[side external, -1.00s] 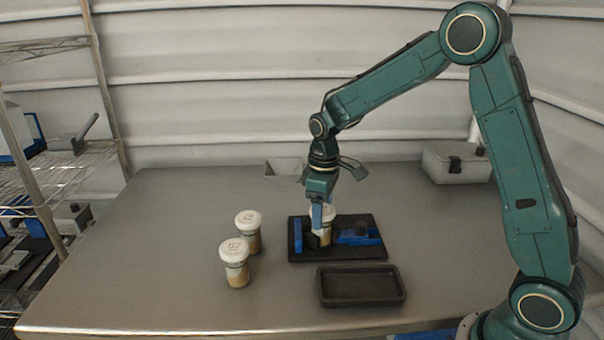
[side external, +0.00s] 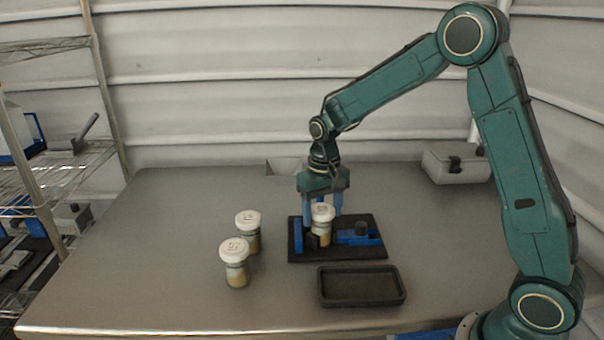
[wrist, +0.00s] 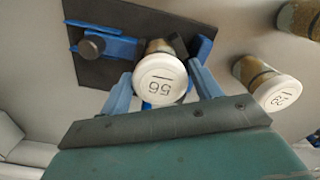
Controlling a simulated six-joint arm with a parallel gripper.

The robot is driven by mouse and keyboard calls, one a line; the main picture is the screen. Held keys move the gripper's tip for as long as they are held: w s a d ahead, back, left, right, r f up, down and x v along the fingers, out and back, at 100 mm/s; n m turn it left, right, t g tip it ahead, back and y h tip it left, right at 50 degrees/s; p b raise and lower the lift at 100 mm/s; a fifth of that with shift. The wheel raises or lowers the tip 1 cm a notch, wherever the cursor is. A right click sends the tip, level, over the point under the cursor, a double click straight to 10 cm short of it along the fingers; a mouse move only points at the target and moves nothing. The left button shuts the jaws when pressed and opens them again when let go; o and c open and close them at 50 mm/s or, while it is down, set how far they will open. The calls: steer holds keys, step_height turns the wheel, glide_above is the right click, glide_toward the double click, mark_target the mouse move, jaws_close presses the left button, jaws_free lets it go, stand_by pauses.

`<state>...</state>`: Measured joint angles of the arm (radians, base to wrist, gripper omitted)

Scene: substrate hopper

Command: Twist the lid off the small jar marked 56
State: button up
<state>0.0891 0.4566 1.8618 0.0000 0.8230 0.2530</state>
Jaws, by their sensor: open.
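The small jar marked 56 (wrist: 160,82) has a white lid that is still on it and stands in a dark and blue holder (wrist: 110,47). In the side view the jar (side external: 322,226) stands upright on the holder's dark plate (side external: 345,254), with light brown contents. My gripper (side external: 322,216) points down over the jar. In the wrist view its two blue fingers (wrist: 160,88) are apart, one on each side of the lid, with a gap showing on both sides. Whether the fingertips reach down to the lid's height is hard to tell.
Two more white-lidded jars stand left of the holder, a nearer one (side external: 235,264) and a farther one (side external: 248,232). An empty dark tray (side external: 362,302) lies in front of the holder. A grey case (side external: 456,164) sits at the back right. The left tabletop is clear.

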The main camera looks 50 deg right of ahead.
steer(key=m, duration=0.3)
steer(key=shift+m, duration=2.2)
steer(key=shift+c, duration=0.2)
steer(key=c, duration=0.5)
